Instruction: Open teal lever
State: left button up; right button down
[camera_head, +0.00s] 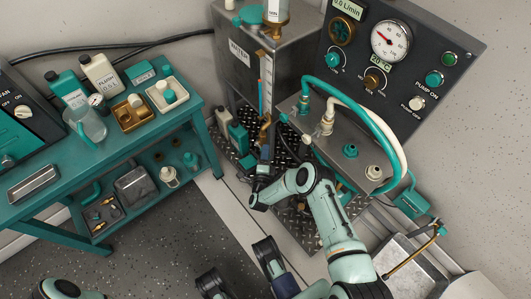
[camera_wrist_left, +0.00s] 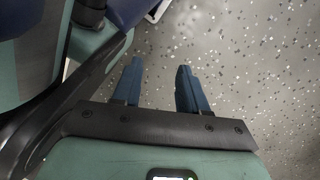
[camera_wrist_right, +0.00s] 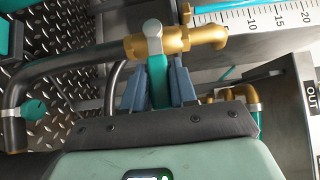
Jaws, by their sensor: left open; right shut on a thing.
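The teal lever (camera_wrist_right: 158,82) shows in the right wrist view, attached to a brass valve (camera_wrist_right: 188,41) on a pipe. It points from the valve toward my wrist, across the line of the pipe. My right gripper (camera_wrist_right: 160,88) is shut on the lever, with a blue finger on each side. In the head view the right gripper (camera_head: 264,158) is low beside the grey cabinet, and the lever cannot be made out there. My left gripper (camera_wrist_left: 158,88) is open and empty above the speckled floor.
A dark pipe with a small teal knob (camera_wrist_right: 33,108) runs left of the valve. A ruler scale (camera_wrist_right: 270,18) lies behind it. In the head view, a metal box (camera_head: 342,148) with teal and cream hoses stands right of the gripper. A teal bench (camera_head: 100,152) with bottles is left.

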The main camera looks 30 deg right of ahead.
jog(key=r+n+g+p, duration=0.1)
jog(key=p, duration=0.2)
jog(key=r+n+g+y+p, duration=0.1)
jog(key=r+n+g+p, duration=0.1)
jog(key=p, duration=0.1)
jog(key=shift+w+g+y, duration=0.3)
jog(key=shift+w, duration=0.1)
jog(key=shift+w+r+n+g+p, duration=0.2)
jog(key=shift+r+n+g+p, duration=0.1)
jog(key=shift+n+g, duration=0.2)
pick_arm(q)
jog(key=w+d+r+t, duration=0.1)
jog(key=w+r+t, duration=0.3)
jog(key=w+r, duration=0.5)
jog(key=w, duration=0.3)
jog(key=shift+w+d+r+m+t, duration=0.15)
jog(key=shift+w+d+m+t, duration=0.15)
jog(key=shift+d+m, duration=0.1)
jog(key=shift+s, duration=0.1)
pick_arm(e)
jog(key=c, duration=1)
grip_release()
jog(key=shift+f, duration=0.1)
